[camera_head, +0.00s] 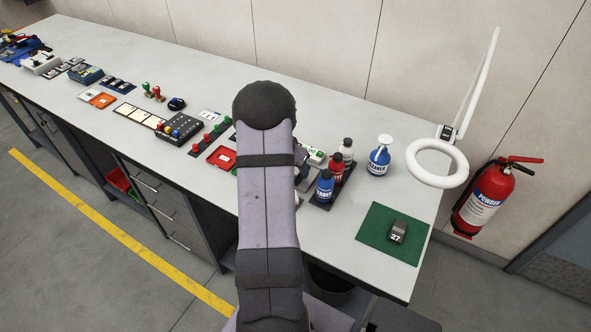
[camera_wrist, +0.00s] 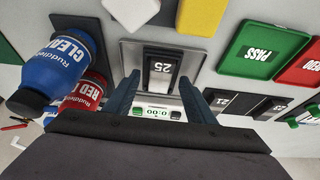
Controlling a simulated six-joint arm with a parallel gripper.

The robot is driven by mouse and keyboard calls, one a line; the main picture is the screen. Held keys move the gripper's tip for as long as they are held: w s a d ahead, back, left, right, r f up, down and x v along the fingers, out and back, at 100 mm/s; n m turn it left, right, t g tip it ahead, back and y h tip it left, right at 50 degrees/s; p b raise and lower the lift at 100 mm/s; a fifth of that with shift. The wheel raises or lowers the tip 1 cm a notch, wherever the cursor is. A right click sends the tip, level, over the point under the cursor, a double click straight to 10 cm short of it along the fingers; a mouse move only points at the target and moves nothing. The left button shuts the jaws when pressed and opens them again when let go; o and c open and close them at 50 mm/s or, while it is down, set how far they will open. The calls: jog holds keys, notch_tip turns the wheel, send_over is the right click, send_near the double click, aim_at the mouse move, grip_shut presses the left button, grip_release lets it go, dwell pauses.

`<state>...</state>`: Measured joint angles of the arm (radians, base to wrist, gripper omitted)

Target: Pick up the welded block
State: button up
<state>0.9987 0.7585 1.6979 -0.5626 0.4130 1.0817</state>
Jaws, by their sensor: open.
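A dark grey block (camera_wrist: 159,66) with a white "25" label lies on the steel plate of a small scale (camera_wrist: 130,55) in the wrist view. My gripper (camera_wrist: 159,82) is open, its two fingers pointing toward the block with a gap between them. The near end of the block lies between the fingertips in the picture; I cannot tell whether they are level with it. Another grey block (camera_head: 397,232), labelled "27", lies on a green mat (camera_head: 375,239) in the head view. In that view my arm hides the gripper and block 25.
Blue (camera_wrist: 55,72) and red (camera_wrist: 85,92) bottles stand close left of the gripper. A green PASS tray (camera_wrist: 262,50), a red tray (camera_wrist: 305,68) and blocks 21 (camera_wrist: 237,104) and 23 (camera_wrist: 268,106) lie to the right. A ring lamp (camera_head: 437,162) stands at the bench's right end.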

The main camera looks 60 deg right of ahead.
grip_shut()
dwell(0.3)
notch_tip(320, 180, up, 10)
jog(key=b, duration=0.3)
jog(key=w+a+f+p, duration=0.1)
jog(key=w+a+p, duration=0.1)
jog(key=w, duration=0.5)
jog(key=w+a+f+p, duration=0.1)
jog(key=w+a+p, duration=0.2)
jog(key=w, duration=0.4)
jog(key=shift+a+f+p, duration=0.35)
jog(key=shift+p, duration=0.25)
